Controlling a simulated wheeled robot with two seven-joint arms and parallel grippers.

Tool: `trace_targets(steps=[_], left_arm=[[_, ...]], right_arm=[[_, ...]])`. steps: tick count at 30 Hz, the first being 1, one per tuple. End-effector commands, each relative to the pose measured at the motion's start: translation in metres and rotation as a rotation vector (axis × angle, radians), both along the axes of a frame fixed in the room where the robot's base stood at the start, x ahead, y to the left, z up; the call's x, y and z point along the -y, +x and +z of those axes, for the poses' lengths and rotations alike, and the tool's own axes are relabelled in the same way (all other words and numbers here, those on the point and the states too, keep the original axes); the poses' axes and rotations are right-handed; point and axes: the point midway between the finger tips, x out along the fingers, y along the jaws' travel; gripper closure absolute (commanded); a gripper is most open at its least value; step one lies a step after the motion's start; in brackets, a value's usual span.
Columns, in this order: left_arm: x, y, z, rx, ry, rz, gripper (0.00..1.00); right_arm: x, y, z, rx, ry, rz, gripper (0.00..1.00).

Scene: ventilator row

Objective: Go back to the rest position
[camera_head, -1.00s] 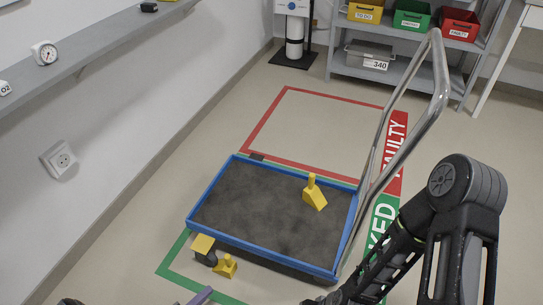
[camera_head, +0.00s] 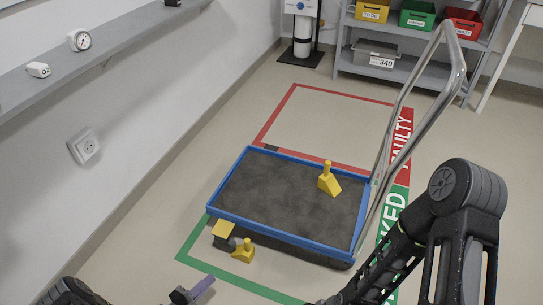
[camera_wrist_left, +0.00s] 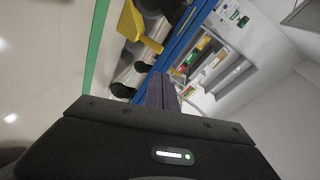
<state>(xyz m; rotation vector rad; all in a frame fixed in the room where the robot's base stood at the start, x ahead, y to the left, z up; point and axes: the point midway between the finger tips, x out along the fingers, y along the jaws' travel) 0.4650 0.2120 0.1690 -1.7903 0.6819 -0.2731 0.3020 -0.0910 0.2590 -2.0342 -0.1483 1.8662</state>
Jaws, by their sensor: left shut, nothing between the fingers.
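My left gripper (camera_head: 203,287) shows at the bottom edge of the head view, with purple fingers closed together and nothing held. Its closed fingers also show in the left wrist view (camera_wrist_left: 163,92). It is over the floor in front of the blue-rimmed trolley (camera_head: 290,240), apart from it. My left arm (camera_head: 72,292) enters at the bottom left. My right arm (camera_head: 467,185) is folded at the right, and its gripper is out of view.
Another yellow wedge (camera_head: 244,251) lies on the floor by a wheel. The trolley's metal handle (camera_head: 455,65) rises at right. A wall shelf (camera_head: 110,48) runs along the left. Floor inside the red outline (camera_head: 275,118) is clear.

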Motion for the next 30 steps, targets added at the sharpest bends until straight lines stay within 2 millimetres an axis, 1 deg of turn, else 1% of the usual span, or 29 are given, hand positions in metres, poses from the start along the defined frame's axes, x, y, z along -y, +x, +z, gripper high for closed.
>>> trace_targets(steps=[1, 3, 6, 8, 9, 11, 12, 14, 15, 17, 18, 20, 21, 24, 29, 30], left_arm=[[0.003, 0.009, -0.001, -0.057, -0.032, 0.019, 1.00], [0.007, 0.019, -0.003, -0.160, -0.090, 0.062, 1.00], [0.015, 0.032, -0.006, -0.334, -0.188, 0.140, 1.00], [0.022, 0.036, -0.008, -0.458, -0.257, 0.198, 1.00], [0.028, 0.037, -0.009, -0.548, -0.309, 0.244, 1.00], [0.039, 0.035, -0.010, -0.700, -0.393, 0.328, 1.00], [0.048, 0.029, -0.011, -0.811, -0.452, 0.393, 1.00], [0.061, 0.015, -0.011, -0.971, -0.541, 0.502, 1.00], [0.069, 0.004, -0.010, -1.069, -0.593, 0.574, 1.00], [0.080, -0.016, -0.008, -1.198, -0.662, 0.682, 1.00], [0.087, -0.029, -0.005, -1.273, -0.701, 0.751, 1.00], [0.095, -0.051, -0.002, -1.372, -0.752, 0.852, 1.00], [0.100, -0.065, 0.001, -1.431, -0.783, 0.918, 1.00], [0.110, -0.100, 0.008, -1.553, -0.847, 1.078, 1.00], [0.122, -0.152, 0.021, -1.691, -0.920, 1.318, 1.00], [0.122, -0.156, 0.036, -1.701, -0.929, 1.340, 1.00]], right_arm=[[0.000, 0.001, -0.005, 0.001, 0.000, 0.000, 0.35], [0.000, 0.001, -0.010, 0.002, 0.000, -0.002, 0.35], [0.000, 0.002, -0.017, 0.005, 0.000, -0.003, 0.35], [0.000, 0.003, -0.022, 0.007, 0.000, -0.004, 0.35], [0.000, 0.004, -0.025, 0.008, 0.000, -0.005, 0.35], [0.000, 0.005, -0.032, 0.010, -0.001, -0.006, 0.35], [0.000, 0.005, -0.036, 0.012, -0.001, -0.006, 0.35], [0.000, 0.006, -0.042, 0.014, -0.001, -0.008, 0.35], [0.000, 0.007, -0.045, 0.015, -0.001, -0.009, 0.35], [0.000, 0.008, -0.050, 0.017, -0.001, -0.009, 0.35], [0.000, 0.008, -0.052, 0.019, -0.001, -0.011, 0.35], [0.000, 0.009, -0.056, 0.019, -0.001, -0.011, 0.35], [0.000, 0.010, -0.058, 0.020, -0.002, -0.011, 0.35], [0.000, 0.011, -0.063, 0.023, -0.002, -0.013, 0.35], [-0.001, 0.012, -0.070, 0.026, -0.001, -0.014, 0.35], [-0.001, 0.011, -0.056, 0.025, -0.001, -0.014, 0.35]])
